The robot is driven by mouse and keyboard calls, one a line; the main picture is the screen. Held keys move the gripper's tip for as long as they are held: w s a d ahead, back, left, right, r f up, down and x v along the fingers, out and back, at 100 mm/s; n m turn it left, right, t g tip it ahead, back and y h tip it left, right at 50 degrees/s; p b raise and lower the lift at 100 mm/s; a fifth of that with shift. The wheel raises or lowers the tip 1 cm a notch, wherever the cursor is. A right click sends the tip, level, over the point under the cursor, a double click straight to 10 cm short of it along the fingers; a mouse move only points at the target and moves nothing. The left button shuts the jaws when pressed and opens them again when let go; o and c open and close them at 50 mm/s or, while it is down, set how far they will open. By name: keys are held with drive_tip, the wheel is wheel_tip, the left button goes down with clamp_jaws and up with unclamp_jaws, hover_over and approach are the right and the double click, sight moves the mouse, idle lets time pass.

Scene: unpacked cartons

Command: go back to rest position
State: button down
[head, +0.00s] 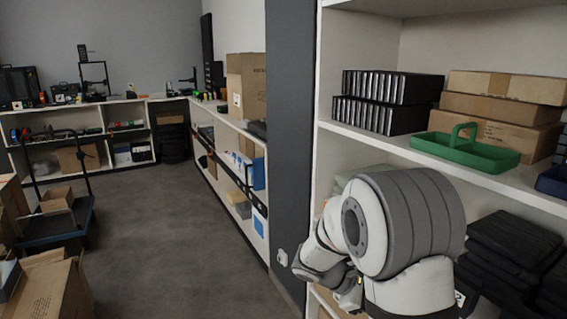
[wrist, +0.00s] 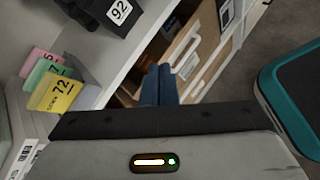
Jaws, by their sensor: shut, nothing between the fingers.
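My gripper (wrist: 158,84) shows in the wrist view as two dark blue fingers side by side at the top of the dark wrist edge. The fingers are together with nothing between them. In the head view my white and grey arm is folded in front of the right shelf unit. Its end is low, and the fingertips cannot be made out clearly there.
A green caddy (head: 465,149), cartons (head: 500,105) and black boxes (head: 390,88) stand on the right shelf. Numbered cards (wrist: 58,92) stand on a shelf in the wrist view. A trolley (head: 60,222) and open cartons (head: 45,290) are at left. The middle floor is clear.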

drive_tip(key=s+a+r+m+t+y+p, duration=0.1)
drive_tip(key=s+a+r+m+y+p, duration=0.3)
drive_tip(key=s+r, duration=0.5)
drive_tip(key=s+a+r+m+t+y+p, duration=0.2)
drive_tip(key=s+a+r+m+y+p, duration=0.2)
drive_tip(key=r, duration=0.9)
drive_tip(key=s+m+y+p, duration=0.3)
drive_tip(key=s+m+p, duration=0.1)
drive_tip(key=s+p, duration=0.1)
drive_tip(key=shift+s+p, duration=0.3)
drive_tip(key=shift+s, duration=0.15)
